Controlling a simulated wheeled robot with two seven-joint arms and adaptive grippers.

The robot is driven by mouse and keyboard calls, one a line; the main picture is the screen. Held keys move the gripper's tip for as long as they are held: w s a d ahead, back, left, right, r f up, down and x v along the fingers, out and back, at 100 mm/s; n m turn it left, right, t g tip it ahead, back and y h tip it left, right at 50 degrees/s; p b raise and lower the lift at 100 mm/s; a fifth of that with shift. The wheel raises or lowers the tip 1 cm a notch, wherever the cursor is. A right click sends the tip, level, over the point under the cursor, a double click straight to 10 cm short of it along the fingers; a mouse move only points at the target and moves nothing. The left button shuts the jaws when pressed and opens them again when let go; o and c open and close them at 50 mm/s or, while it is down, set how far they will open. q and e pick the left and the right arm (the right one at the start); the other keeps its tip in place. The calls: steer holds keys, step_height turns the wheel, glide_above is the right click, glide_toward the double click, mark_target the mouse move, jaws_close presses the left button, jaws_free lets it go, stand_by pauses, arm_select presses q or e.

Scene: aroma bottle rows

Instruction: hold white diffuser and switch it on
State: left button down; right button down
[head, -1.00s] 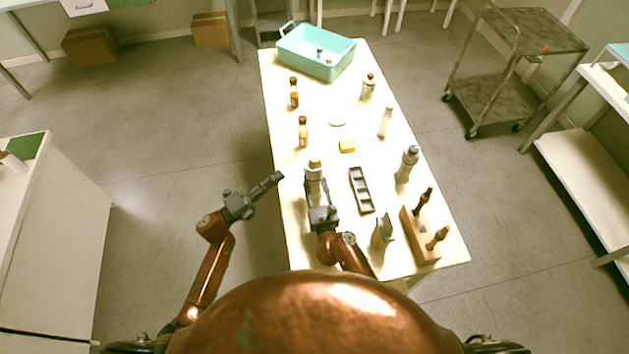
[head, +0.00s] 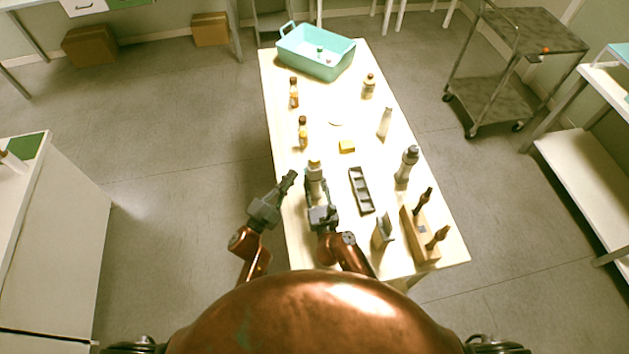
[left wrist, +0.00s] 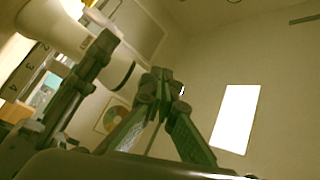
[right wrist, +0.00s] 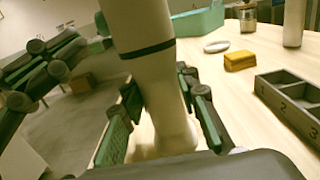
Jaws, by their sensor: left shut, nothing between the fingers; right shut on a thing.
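The white diffuser (head: 315,173) is a pale upright bottle near the table's left edge, with a tan top in the head view. In the right wrist view its white body (right wrist: 140,25) has a dark band. My right gripper (right wrist: 165,110) is shut around its lower body. I cannot tell whether its base touches the table. My left gripper (head: 290,177) is shut and empty, just left of the diffuser and apart from it. Its closed fingertips (left wrist: 161,76) show in the left wrist view, with a pale body at upper left. No switch is clearly visible.
A dark numbered tray (head: 362,190) lies right of the diffuser. A yellow block (head: 347,146), several bottles and a wooden holder (head: 420,237) stand around it. A teal bin (head: 315,52) is at the table's far end. Floor left of the table is clear.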

arm_select(q)
steer(key=shift+w+d, duration=0.15)
steer(key=shift+d, duration=0.7)
steer(key=shift+d, duration=0.15)
stand_by(0.8)
steer(key=shift+w+d, duration=0.1)
steer(key=shift+d, duration=0.25)
steer(key=shift+a, duration=0.45)
steer(key=s+a, duration=0.1)
steer(key=a, duration=0.5)
steer(key=shift+s, duration=0.2)
stand_by(0.3)
